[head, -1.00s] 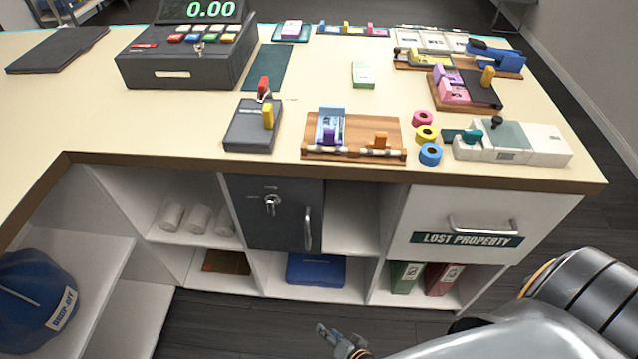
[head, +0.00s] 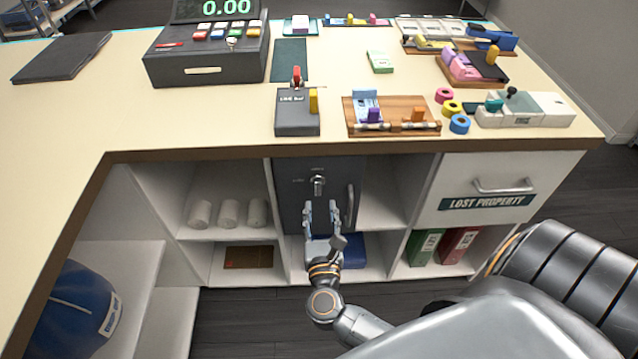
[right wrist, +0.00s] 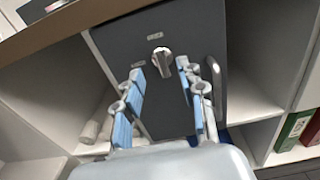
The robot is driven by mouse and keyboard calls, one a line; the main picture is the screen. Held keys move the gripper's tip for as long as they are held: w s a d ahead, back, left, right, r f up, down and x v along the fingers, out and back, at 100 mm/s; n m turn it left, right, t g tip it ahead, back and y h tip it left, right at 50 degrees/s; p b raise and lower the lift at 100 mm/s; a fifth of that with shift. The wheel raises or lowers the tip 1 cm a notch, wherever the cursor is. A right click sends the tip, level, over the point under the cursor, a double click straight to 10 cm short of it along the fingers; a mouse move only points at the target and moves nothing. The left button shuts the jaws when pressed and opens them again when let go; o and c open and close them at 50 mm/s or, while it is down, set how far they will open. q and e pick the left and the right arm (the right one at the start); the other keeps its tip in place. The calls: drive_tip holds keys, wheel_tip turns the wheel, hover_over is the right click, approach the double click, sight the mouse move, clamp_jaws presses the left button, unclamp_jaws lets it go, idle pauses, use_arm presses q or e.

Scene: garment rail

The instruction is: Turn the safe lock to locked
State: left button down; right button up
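The safe is a dark grey door (head: 291,190) set in the shelving under the counter. Its lock is a small silver knob (head: 318,184) near the top of the door, with small labels above it and to its left. In the right wrist view the knob (right wrist: 161,62) sits beyond and between the fingertips, apart from them. My right gripper (head: 321,207) is open and empty in front of the door, just below the knob; it also shows in the right wrist view (right wrist: 159,72). My left gripper is not in view.
A vertical silver handle (head: 350,206) stands on the door right of the knob. The counter edge (head: 230,151) overhangs above. Open shelves with white rolls (head: 228,213) are at left, and a lost property drawer (head: 500,200) is at right.

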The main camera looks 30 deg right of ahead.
sight(318, 185)
drive_tip(key=p+x, duration=0.1)
drive_tip(key=x, duration=0.6)
drive_tip(key=shift+w+d, duration=0.1)
drive_tip(key=shift+w, duration=0.35)
drive_tip(key=shift+c, duration=0.4)
clamp_jaws()
